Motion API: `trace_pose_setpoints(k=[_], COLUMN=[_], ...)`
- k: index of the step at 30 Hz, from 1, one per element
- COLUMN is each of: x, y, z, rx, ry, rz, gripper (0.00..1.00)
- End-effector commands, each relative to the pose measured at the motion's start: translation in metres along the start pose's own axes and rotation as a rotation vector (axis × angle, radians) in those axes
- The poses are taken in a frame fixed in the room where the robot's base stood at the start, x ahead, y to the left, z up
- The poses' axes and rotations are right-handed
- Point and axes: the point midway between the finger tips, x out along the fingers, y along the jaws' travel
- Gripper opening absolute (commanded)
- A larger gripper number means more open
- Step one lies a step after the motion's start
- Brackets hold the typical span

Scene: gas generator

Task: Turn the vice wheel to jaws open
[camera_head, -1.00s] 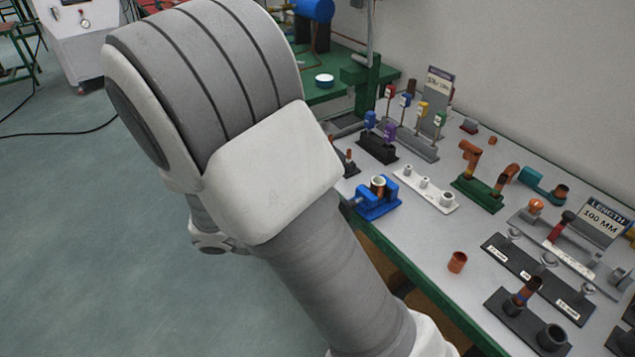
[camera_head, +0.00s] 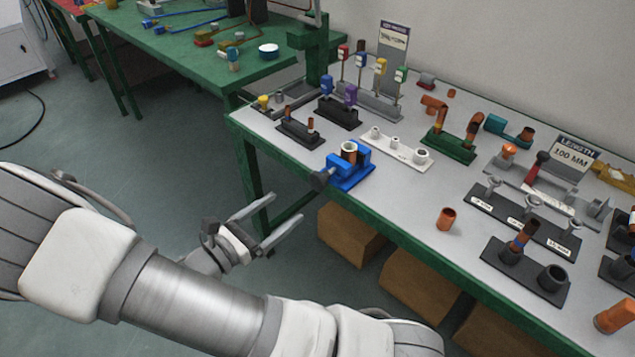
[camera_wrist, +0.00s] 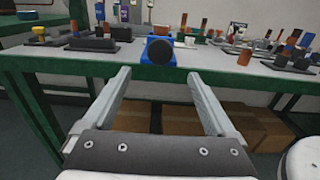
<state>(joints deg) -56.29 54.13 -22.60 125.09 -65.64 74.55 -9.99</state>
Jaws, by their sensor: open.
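The blue vice (camera_head: 350,167) stands at the near left edge of the grey tabletop, with a short cylinder upright in it. Its dark round wheel (camera_head: 321,180) sticks out past the table edge on the left. In the wrist view the wheel (camera_wrist: 158,52) faces me and hides most of the vice (camera_wrist: 170,42); how far the jaws are apart is not clear. My gripper (camera_head: 276,216) is open and empty, lower than the tabletop and in front of its edge. In the wrist view my gripper (camera_wrist: 158,92) has its fingers spread, with the wheel beyond them, apart from both.
The table's green front edge (camera_head: 410,240) lies just beyond my gripper, with cardboard boxes (camera_head: 350,232) beneath. A black block with copper pieces (camera_head: 301,132), a white block with fittings (camera_head: 397,150) and a copper cup (camera_head: 446,219) stand near the vice. Left floor is open.

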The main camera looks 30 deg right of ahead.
Motion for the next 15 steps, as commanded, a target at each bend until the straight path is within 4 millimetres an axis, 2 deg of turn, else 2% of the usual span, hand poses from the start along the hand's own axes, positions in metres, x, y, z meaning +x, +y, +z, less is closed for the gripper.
trace_pose_setpoints(k=[1,9,15], x=[0.012,0.071,0.105], y=[-0.002,-0.002,-0.002], z=[-0.001,-0.002,-0.001], rx=[-0.002,-0.001,0.0], ry=[-0.001,0.0,0.0], rz=[-0.006,-0.006,-0.005], gripper=[0.91,0.91,0.91])
